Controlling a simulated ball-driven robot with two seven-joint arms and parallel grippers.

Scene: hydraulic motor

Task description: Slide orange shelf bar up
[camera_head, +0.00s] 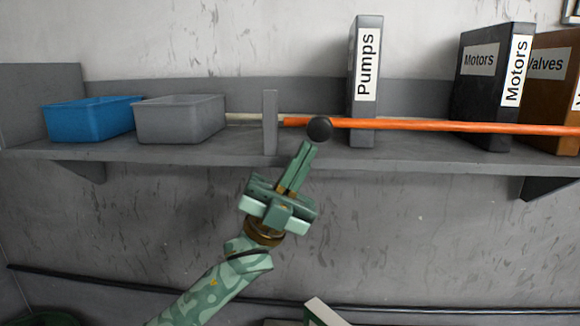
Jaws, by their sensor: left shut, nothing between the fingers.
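The orange bar (430,125) runs almost level along the front of the grey shelf, from near the upright grey bracket to the right edge of the view. A round black knob (319,129) sits on the bar near its left end. My left gripper (304,146) is just below the knob, its fingers together and pointing up toward it. The fingertips look close to the knob; whether they touch it I cannot tell.
The grey shelf (225,148) holds a blue bin (90,120), a grey bin (178,120), the grey bracket (270,122), and Pumps (366,60), Motors (482,90) and Valves (552,62) binders. The wall below the shelf is mostly clear. A dark cable (120,285) runs low along it.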

